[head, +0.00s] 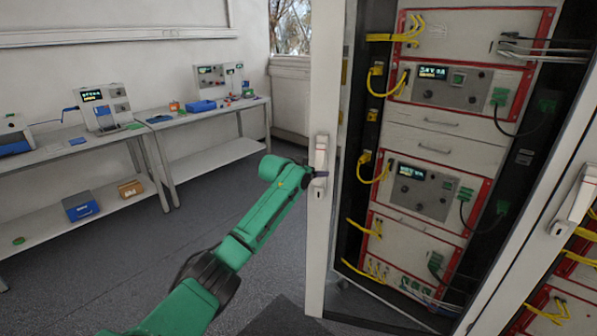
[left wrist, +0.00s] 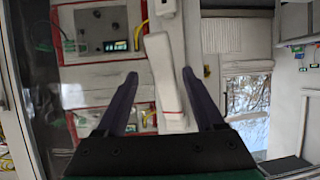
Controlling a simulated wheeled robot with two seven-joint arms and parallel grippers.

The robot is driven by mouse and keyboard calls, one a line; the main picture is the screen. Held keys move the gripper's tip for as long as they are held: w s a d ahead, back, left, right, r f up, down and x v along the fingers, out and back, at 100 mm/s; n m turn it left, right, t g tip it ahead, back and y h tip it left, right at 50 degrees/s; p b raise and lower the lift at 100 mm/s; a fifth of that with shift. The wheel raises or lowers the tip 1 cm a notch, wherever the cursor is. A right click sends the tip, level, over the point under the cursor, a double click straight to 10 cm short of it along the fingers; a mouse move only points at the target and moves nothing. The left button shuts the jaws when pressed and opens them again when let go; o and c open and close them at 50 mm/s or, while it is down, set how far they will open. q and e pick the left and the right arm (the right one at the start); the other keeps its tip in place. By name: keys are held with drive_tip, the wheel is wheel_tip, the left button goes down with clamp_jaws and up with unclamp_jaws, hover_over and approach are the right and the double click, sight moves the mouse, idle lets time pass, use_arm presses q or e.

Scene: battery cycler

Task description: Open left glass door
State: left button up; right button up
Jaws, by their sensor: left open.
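The left glass door (head: 322,80) stands swung open, seen at a steep angle, with its white frame left of the cabinet opening. Its white handle (head: 321,153) is upright on the frame. My left gripper (head: 314,176) is at the lower part of this handle, with its fingers partly hidden in the head view. In the left wrist view, the two dark fingers (left wrist: 160,82) are spread apart, and the white handle (left wrist: 163,72) lies between them with gaps on both sides. My right gripper is not in view.
The open cabinet holds red-framed cycler units (head: 440,85) with yellow cables. The right glass door (head: 535,240) with its own handle (head: 573,200) stands at the right. Benches with instruments (head: 190,118) line the left wall. The grey floor (head: 150,240) between is clear.

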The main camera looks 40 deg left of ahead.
use_arm(q)
drive_tip(key=b+v, duration=0.3)
drive_tip(key=v, duration=0.9)
drive_tip(key=shift+b, duration=0.4)
